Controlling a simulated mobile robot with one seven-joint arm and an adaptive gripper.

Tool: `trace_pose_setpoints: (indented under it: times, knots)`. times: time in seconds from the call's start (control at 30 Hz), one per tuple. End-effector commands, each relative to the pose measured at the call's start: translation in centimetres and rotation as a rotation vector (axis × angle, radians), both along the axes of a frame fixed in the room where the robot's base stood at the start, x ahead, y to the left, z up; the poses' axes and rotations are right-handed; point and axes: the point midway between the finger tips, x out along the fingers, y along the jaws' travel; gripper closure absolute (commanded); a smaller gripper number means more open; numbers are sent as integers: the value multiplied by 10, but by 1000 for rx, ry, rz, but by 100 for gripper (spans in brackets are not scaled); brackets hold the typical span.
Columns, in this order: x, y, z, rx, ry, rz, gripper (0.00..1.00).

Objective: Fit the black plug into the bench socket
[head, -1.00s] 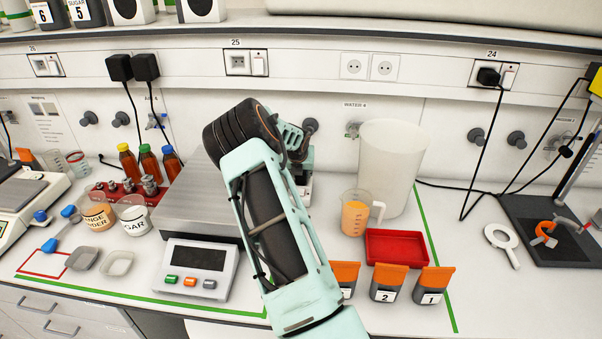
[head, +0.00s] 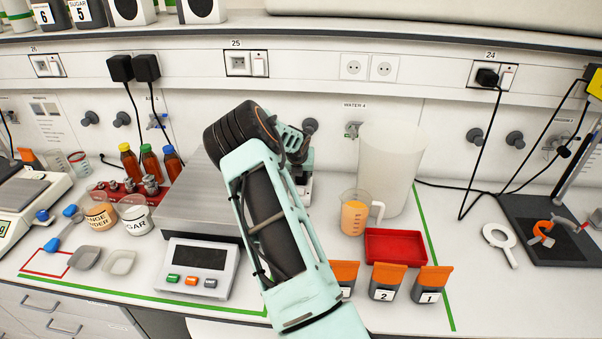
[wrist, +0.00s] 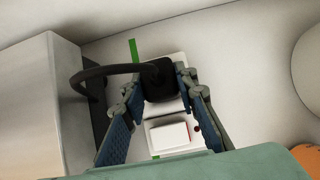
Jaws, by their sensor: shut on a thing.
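The black plug (wrist: 159,82) is between my gripper's fingers (wrist: 157,86) in the wrist view, and the gripper is shut on it. Its black cord loops away to the left. The plug stands over the far half of the white bench socket (wrist: 148,117), hiding the outlet under it. I cannot tell whether its pins are in the outlet. A white switch with a red edge (wrist: 169,134) shows on the near half. In the head view my own arm hides the plug and most of the gripper.
A scale (head: 197,257) stands close to the left of my arm. A beaker of orange juice (head: 355,215), a tall translucent container (head: 392,165) and a red tray (head: 395,246) stand to the right. Several orange-topped containers (head: 388,278) stand in front.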

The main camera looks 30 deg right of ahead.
Motion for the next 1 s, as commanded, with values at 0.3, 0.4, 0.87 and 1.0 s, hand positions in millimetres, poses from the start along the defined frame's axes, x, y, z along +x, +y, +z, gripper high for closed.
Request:
trace_pose_setpoints:
  times: [0.3, 0.4, 0.87, 1.0]
  knots:
    - [-3, 2, -6, 5, 9, 0, 67]
    - [-2, 1, -5, 4, 8, 0, 56]
    - [-5, 5, 7, 3, 3, 1, 53]
    - [-15, 13, 24, 5, 2, -1, 53]
